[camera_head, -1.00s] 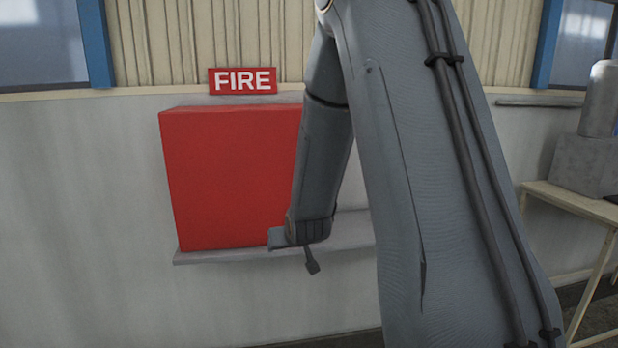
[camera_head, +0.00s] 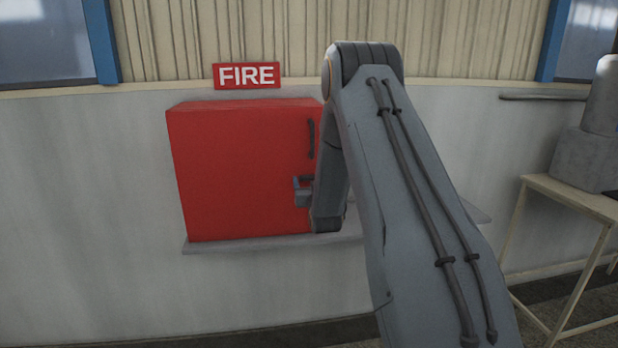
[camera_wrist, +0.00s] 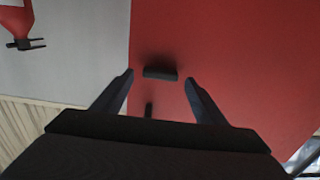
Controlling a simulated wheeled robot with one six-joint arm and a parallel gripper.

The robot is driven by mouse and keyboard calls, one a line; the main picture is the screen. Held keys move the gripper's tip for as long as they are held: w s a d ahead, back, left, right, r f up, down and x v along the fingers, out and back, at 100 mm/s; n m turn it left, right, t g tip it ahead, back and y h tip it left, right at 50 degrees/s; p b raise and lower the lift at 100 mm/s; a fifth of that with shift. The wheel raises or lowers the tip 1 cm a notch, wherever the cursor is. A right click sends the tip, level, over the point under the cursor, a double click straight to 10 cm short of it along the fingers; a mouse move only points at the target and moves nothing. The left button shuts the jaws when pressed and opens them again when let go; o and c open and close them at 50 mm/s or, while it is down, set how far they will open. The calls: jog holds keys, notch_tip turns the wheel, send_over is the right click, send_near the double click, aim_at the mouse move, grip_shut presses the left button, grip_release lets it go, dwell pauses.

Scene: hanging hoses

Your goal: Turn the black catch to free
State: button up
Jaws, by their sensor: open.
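The black catch (camera_wrist: 160,73) is a short dark bar on the red cabinet door. In the wrist view it lies crosswise between the fingertips of my gripper (camera_wrist: 158,79). The fingers are apart, one on each side of the bar, with small gaps seen; I cannot tell how far the tips are from the door. In the head view my gripper (camera_head: 303,190) is at the right part of the red cabinet (camera_head: 240,165), below a dark upright handle (camera_head: 311,139). My arm hides the cabinet's right side there. Part of the handle (camera_wrist: 148,110) also shows in the wrist view.
The cabinet rests on a grey ledge (camera_head: 215,245) under a FIRE sign (camera_head: 246,76). A red extinguisher-like object (camera_wrist: 18,22) hangs on the wall beside it in the wrist view. A table (camera_head: 560,192) with grey equipment stands at right. The wall left of the cabinet is clear.

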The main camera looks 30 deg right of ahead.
jog(key=shift+x, duration=1)
jog(key=c, duration=1.1)
jog(key=shift+o, duration=0.2)
